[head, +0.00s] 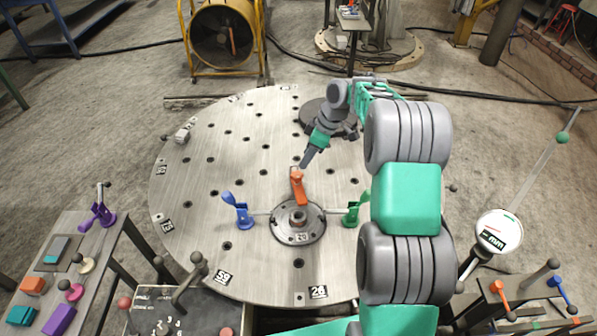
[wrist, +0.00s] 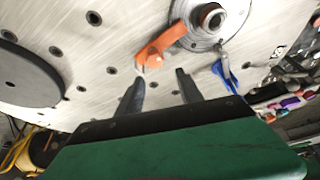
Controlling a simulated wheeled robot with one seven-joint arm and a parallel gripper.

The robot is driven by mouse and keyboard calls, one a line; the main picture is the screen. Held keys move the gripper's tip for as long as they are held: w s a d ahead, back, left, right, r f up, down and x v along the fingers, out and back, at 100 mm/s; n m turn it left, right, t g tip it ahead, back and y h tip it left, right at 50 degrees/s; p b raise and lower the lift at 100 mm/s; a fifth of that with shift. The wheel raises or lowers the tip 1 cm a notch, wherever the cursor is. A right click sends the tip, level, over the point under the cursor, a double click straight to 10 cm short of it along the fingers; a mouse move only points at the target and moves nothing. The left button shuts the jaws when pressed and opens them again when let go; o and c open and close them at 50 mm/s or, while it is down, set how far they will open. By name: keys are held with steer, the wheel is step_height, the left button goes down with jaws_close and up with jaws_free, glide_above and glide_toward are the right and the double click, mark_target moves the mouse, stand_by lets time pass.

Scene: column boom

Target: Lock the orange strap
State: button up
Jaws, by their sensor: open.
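The orange strap (head: 298,186) stands at the far side of the round grey hub (head: 299,223) on the big metal disc. It also shows in the wrist view (wrist: 160,47), its free end toward my fingers. My gripper (head: 305,164) is just beyond the strap's top end in the head view. In the wrist view my gripper (wrist: 160,76) is open, its two dark fingers apart with the strap's end just ahead of the gap. Nothing is between the fingers. Whether a finger touches the strap, I cannot tell.
A blue strap (head: 240,210) is left of the hub and a green strap (head: 353,210) is right of it. The perforated disc (head: 205,190) is mostly clear. Side tables with coloured parts (head: 60,318) stand front left. A yellow fan (head: 224,38) stands behind.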

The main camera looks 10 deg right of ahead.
mark_target(297, 174)
steer(key=shift+n, duration=0.5)
steer(key=x, duration=0.3)
steer(key=p+x, duration=0.1)
steer(key=x, duration=0.2)
steer(key=d+x, duration=0.1)
steer(key=x, duration=0.2)
steer(key=shift+w+a+f, duration=0.15)
steer(key=shift+w+f, duration=0.3)
jaws_close()
